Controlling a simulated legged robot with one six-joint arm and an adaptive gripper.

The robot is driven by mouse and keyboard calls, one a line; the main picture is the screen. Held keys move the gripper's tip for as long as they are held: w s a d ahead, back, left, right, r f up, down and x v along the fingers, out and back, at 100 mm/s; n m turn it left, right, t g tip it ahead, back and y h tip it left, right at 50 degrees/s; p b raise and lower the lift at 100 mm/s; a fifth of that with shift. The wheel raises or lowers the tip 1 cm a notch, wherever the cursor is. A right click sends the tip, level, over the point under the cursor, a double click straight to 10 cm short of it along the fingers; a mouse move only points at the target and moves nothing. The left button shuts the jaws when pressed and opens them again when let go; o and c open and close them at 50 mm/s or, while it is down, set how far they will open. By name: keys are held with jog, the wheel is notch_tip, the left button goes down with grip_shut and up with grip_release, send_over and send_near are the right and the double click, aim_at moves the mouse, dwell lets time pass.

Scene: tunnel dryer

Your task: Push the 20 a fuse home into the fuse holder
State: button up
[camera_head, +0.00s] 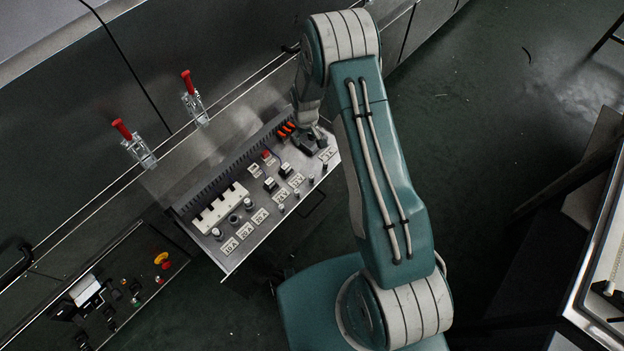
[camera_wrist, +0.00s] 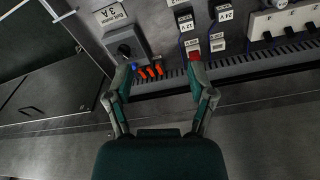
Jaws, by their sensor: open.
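A row of small labels on the tilted metal panel includes one that seems to read 20 A (camera_head: 245,231). Dark round parts (camera_head: 233,219) stand beside these labels; I cannot tell which is the 20 A fuse or how deep any sits. A white block (camera_head: 208,217) with several dark marks lies behind them. In the wrist view the white block (camera_wrist: 262,22) is at the top right. My gripper (camera_head: 310,141) is over the panel's far right end. It is open and empty in the wrist view (camera_wrist: 163,80), its fingers apart beside a grey block with a black knob (camera_wrist: 125,48) labelled 3 A.
Orange parts (camera_wrist: 150,72) and a red part (camera_wrist: 194,57) lie close to the fingertips. Black switches (camera_wrist: 184,18) are labelled 12 V and 24 V. Two red-handled clamps (camera_head: 194,105) stand behind the panel. A control box (camera_head: 120,290) is at lower left.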

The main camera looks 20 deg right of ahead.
send_over(311, 176)
jog(key=shift+n+g, duration=0.3)
jog(key=shift+g, duration=0.1)
jog(key=f, duration=1.2)
jog(key=shift+a+f, duration=0.35)
notch_tip(311, 176, down, 5)
jog(key=shift+f, duration=0.1)
jog(key=shift+d+f, duration=0.2)
jog(key=shift+f, duration=1.1)
jog(key=shift+d+f, duration=0.2)
jog(key=shift+f, duration=1.1)
jog(key=shift+c, duration=0.4)
grip_shut()
